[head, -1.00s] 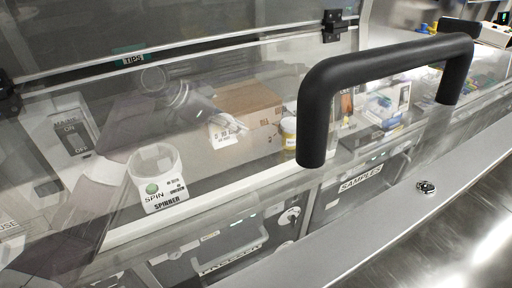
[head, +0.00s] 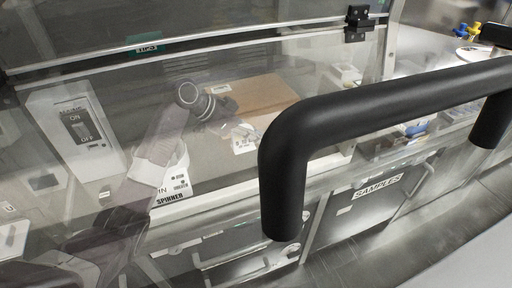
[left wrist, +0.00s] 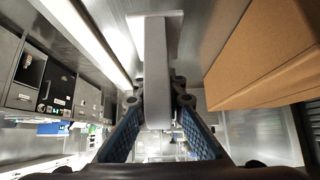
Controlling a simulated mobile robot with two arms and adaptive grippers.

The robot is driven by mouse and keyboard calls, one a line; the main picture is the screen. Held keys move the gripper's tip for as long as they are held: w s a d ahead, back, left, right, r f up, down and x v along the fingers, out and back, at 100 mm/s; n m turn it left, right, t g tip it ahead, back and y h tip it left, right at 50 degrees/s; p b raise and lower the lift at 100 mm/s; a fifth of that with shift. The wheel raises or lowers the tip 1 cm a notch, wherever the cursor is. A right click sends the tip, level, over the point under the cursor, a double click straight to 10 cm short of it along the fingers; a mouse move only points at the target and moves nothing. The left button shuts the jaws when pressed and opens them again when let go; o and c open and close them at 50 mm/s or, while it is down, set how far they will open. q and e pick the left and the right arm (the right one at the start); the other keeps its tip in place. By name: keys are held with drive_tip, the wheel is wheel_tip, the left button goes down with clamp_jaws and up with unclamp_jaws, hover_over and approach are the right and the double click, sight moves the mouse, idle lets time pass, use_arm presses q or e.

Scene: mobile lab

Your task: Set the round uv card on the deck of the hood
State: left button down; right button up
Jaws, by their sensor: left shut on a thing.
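My left gripper (head: 218,106) shows behind the clear front panel of the hood, close to the cardboard box. The deck (head: 215,168) of the hood is the grey surface under the box and the spinner. My right gripper is not in view.
The cardboard box (head: 262,97) fills the right of the left wrist view. A white spinner (head: 172,182) stands near the deck's front edge, partly covered by my arm. A white switch box (head: 75,130) is at left. A thick black handle (head: 390,105) crosses the foreground.

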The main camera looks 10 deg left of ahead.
use_arm(q)
drive_tip(key=shift+f, duration=0.6)
wheel_tip(320, 180, down, 4)
drive_tip(key=shift+f, duration=0.1)
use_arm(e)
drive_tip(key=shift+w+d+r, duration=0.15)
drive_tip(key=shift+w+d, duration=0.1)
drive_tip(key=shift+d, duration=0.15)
use_arm(q)
drive_tip(key=c, duration=2)
unclamp_jaws()
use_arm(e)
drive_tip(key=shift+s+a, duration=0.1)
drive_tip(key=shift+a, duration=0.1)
